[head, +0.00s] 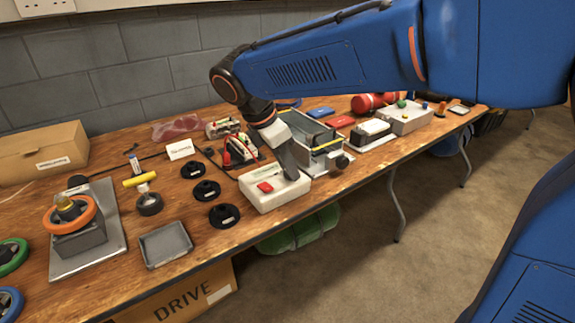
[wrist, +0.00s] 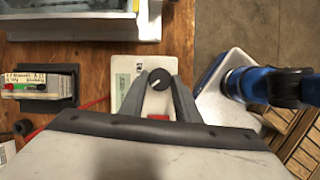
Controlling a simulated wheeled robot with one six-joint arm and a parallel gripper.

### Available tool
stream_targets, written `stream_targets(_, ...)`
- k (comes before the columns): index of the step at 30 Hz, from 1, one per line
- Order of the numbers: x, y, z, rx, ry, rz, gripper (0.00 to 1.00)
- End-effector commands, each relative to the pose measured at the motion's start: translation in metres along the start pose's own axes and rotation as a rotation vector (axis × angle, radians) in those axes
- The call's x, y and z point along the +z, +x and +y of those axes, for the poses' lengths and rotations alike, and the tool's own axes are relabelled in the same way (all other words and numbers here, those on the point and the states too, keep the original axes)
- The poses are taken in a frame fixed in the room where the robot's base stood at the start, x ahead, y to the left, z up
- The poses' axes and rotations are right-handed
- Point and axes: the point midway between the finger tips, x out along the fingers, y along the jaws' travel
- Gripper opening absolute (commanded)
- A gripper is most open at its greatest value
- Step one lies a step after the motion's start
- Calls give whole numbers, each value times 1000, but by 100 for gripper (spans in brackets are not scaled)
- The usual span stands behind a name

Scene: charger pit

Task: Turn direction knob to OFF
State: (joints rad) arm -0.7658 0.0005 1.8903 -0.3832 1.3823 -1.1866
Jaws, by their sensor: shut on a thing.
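The direction knob (wrist: 160,77) is round and black with a pale pointer mark, seen from above in the wrist view. It sits on a white control box (wrist: 128,62) whose printed label is too small to read. The box also shows in the head view (head: 262,202), with a red switch (head: 265,187) on top. My gripper (wrist: 159,80) points down at the box, its two grey fingers on either side of the knob and shut on it. In the head view my gripper (head: 290,176) hides the knob. The pointer seems to slant toward the lower left in the wrist view.
A metal tray-like unit (head: 318,133) stands just behind the box. Several black discs (head: 206,190) lie to its left, with a shallow grey tray (head: 165,244) nearer the front. A meter (wrist: 38,86) with red and green terminals stands left in the wrist view. The table's front edge is close.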

Motion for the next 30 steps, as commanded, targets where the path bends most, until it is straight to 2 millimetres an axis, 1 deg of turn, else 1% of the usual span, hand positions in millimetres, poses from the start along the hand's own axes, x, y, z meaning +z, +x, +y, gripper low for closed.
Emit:
stream_targets(18, 2, 0, 6, -187, 452, 1, 7)
stream_targets(24, 2, 1, 6, -227, 550, 1, 7)
stream_targets(30, 2, 1, 7, -249, 603, 0, 7)
